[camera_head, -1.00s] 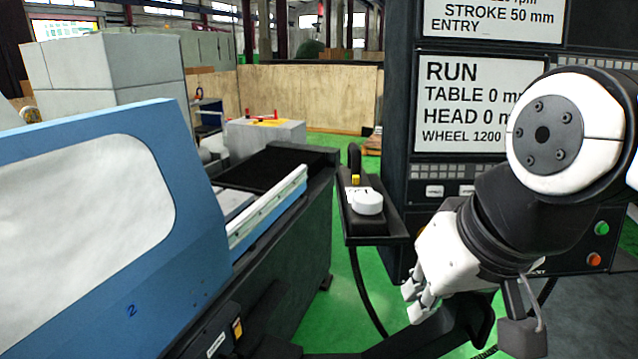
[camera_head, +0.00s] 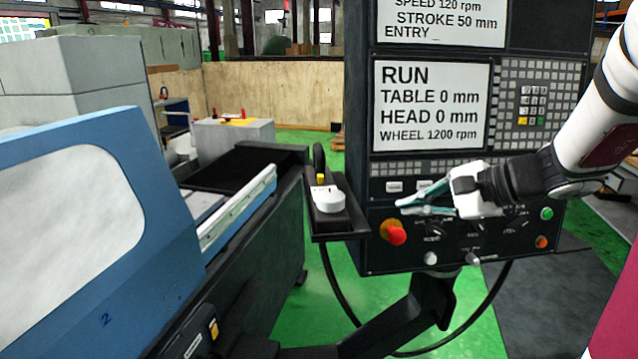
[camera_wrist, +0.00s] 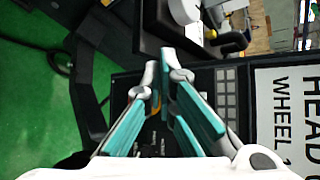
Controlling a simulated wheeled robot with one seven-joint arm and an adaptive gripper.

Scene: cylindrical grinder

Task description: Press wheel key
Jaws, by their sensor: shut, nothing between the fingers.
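The black control panel (camera_head: 400,245) stands at the right in the head view. Any gap to the panel is hard to judge. In the wrist view my fingertips (camera_wrist: 159,78) come together in front of the panel, covering part of it.
The screen (camera_head: 432,105) reads RUN, TABLE 0 mm, HEAD 0 mm, WHEEL 1200 rpm. A red emergency knob (camera_head: 397,236) is below my fingertips. A dark shelf (camera_head: 338,226) with a white round object (camera_head: 329,201) adjoins the panel's left. The blue grinder cover (camera_head: 170,200) is farther left.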

